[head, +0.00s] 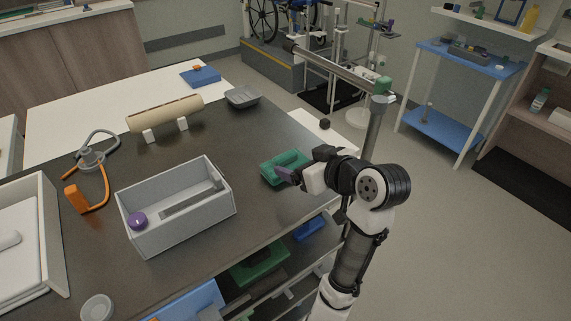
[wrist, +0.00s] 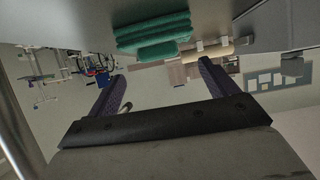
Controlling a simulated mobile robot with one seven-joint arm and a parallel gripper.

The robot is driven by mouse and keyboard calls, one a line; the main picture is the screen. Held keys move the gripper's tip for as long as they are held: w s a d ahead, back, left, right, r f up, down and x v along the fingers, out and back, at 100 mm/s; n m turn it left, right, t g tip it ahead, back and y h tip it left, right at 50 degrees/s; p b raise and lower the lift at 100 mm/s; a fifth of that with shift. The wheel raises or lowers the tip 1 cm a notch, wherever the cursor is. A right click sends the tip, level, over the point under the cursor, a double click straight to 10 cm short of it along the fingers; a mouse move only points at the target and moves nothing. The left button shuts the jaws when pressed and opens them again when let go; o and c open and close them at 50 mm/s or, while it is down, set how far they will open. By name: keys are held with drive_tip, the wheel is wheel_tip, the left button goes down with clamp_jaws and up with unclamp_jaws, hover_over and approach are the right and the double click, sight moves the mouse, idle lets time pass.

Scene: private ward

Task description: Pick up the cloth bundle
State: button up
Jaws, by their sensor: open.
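The cloth bundle is a folded green stack (head: 272,166) on the dark table top, near its right edge in the head view. In the wrist view, which looks upside down, the green bundle (wrist: 153,35) shows at the top, outside the space between the fingers. I cannot tell whether a finger touches the cloth.
A grey open bin (head: 227,205) holding a purple-capped item stands to the left. A tan roll on white supports (head: 165,114), a grey tray (head: 243,97) and a stethoscope-like coil (head: 92,158) lie farther off. A metal pole (head: 373,125) stands close behind my arm.

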sight(287, 156)
drive_tip(key=shift+p+x, duration=0.65)
drive_tip(key=shift+x, duration=2.5)
drive_tip(key=shift+d, duration=0.15)
drive_tip(key=shift+c, duration=0.4)
drive_tip(key=c, duration=1)
drive_tip(key=shift+c, duration=0.2)
drive_tip(key=shift+r, duration=0.1)
